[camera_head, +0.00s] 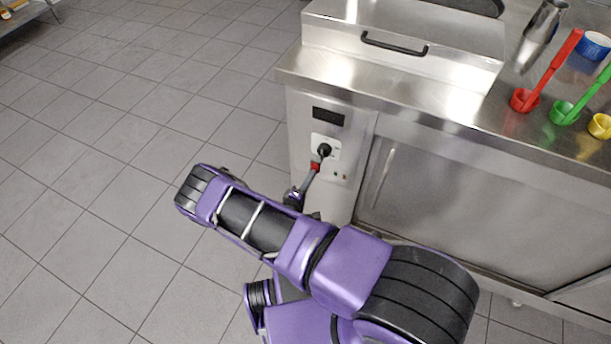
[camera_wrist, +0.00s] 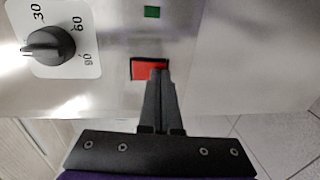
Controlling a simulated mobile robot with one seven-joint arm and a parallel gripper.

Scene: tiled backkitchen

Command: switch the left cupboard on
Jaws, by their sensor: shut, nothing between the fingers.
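The left cupboard (camera_head: 300,130) is a steel unit with a front control panel. Its red switch (camera_wrist: 150,70), in a black frame, also shows as a red patch in the head view (camera_head: 314,166), below and left of the black dial knob (camera_head: 324,150). In the wrist view the knob (camera_wrist: 48,46) sits on a white plate marked 30, 60, 90. My gripper (camera_head: 313,171) is shut and empty, its fingertips (camera_wrist: 160,73) over the right part of the switch. They cover part of it. I cannot tell whether they press it or its position.
A green indicator (camera_wrist: 152,12) sits beside the switch. A dark display (camera_head: 328,116) is above the knob. The steel counter edge (camera_head: 400,110) overhangs the panel. A cupboard door (camera_head: 450,190) with a vertical handle is to the right. The tiled floor (camera_head: 110,130) at left is clear.

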